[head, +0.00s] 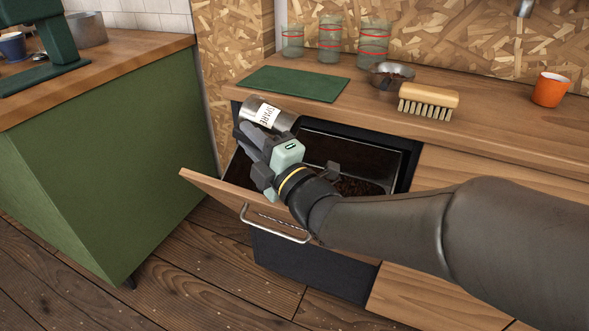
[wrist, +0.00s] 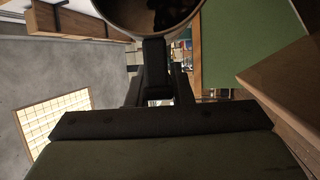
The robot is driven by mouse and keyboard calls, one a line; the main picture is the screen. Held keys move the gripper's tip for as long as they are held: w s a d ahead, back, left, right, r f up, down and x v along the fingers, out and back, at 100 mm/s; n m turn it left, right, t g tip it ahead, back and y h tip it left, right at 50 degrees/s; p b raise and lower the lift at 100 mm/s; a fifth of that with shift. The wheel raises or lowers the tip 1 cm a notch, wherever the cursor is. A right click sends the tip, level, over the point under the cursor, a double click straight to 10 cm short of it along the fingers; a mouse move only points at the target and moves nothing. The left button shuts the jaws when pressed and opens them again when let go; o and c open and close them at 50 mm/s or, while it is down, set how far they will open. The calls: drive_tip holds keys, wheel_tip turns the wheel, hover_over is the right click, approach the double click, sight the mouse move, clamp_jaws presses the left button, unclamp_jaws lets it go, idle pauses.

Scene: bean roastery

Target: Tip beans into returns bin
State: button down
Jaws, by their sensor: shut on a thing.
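A metal tin (head: 284,123) with a white label reading "SPARE" is held tilted over on its side above the open drawer (head: 212,186). My gripper (head: 258,138) is shut on the tin. In the wrist view the tin's round rim (wrist: 112,24) shows at the top, with a dark inside, beyond my gripper (wrist: 157,75). Dark beans (head: 355,187) lie in the drawer, partly hidden by my gripper and arm. I cannot tell whether beans are leaving the tin. No label naming a returns bin is visible.
On the counter above the drawer are a green mat (head: 295,83), several glass jars (head: 330,40), a metal bowl of beans (head: 390,75), a wooden brush (head: 428,98) and an orange mug (head: 550,89). A green cabinet (head: 120,160) stands at the left.

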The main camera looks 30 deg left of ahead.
drive_tip(key=shift+d+r+b, duration=0.1)
drive_tip(key=shift+r+b, duration=0.2)
drive_tip(key=shift+b, duration=0.25)
drive_tip(key=shift+d+r+m+t+y+b, duration=0.1)
drive_tip(key=shift+d+m+t+y+b, duration=0.3)
drive_tip(key=shift+b, duration=0.95)
drive_tip(key=shift+r+m+y+b, duration=0.15)
drive_tip(key=shift+y+b, duration=0.45)
drive_tip(key=shift+b, duration=0.75)
drive_tip(key=shift+w+d+r+m+t+y+b, duration=0.15)
drive_tip(key=shift+r+m+t+y+b, duration=0.3)
drive_tip(key=shift+b, duration=0.75)
drive_tip(key=g+h+p, duration=0.1)
drive_tip(key=p, duration=0.2)
drive_tip(key=shift+r+n, duration=0.3)
drive_tip(key=shift+r, duration=0.05)
drive_tip(key=a+n+h+p, duration=0.1)
drive_tip(key=p, duration=0.5)
drive_tip(key=shift+f+g, duration=0.2)
drive_tip(key=shift+g, duration=0.15)
drive_tip(key=f, duration=0.1)
drive_tip(key=f+h, duration=0.1)
drive_tip(key=f+p, duration=0.1)
drive_tip(key=shift+a+n, duration=0.3)
drive_tip(key=shift+n, duration=0.1)
drive_tip(key=shift+p, duration=0.3)
drive_tip(key=shift+a+f+g+h+p, duration=0.1)
drive_tip(key=shift+g+h+p, duration=0.2)
drive_tip(key=shift+h+p, duration=0.05)
